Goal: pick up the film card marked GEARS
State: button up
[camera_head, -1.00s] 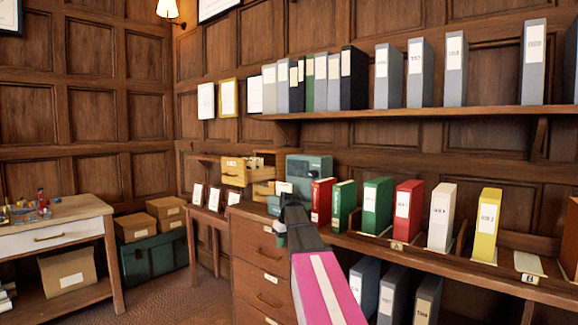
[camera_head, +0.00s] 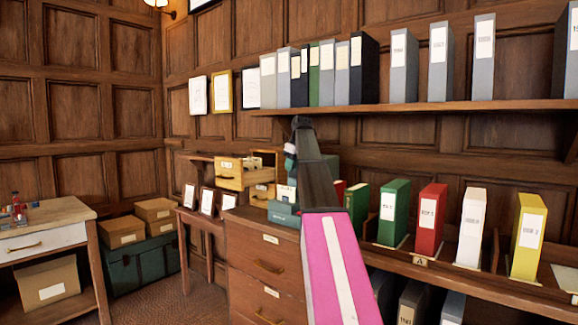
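I cannot make out any card marked GEARS. A small wooden drawer (camera_head: 229,183) is pulled out of a cabinet left of my arm. Pale card-like tops show in it, too small to read. A teal machine (camera_head: 284,213) stands behind my arm, partly hidden by it. My arm reaches up from the bottom of the view, with a pink and white link nearest me. My gripper (camera_head: 290,152) is at its far end, right of the open drawer and apart from it in the picture. Its fingers are too small and dark to judge.
Green, red, white and yellow binders (camera_head: 430,220) stand on the counter at right. Grey binders (camera_head: 405,65) line the shelf above. Three framed cards (camera_head: 207,201) stand on a small table. Boxes (camera_head: 120,231) sit on a green trunk (camera_head: 140,262) at left.

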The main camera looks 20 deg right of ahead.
aim_at(286, 189)
jog(key=shift+x, duration=5.95)
grip_shut()
jog(key=shift+r, duration=0.3)
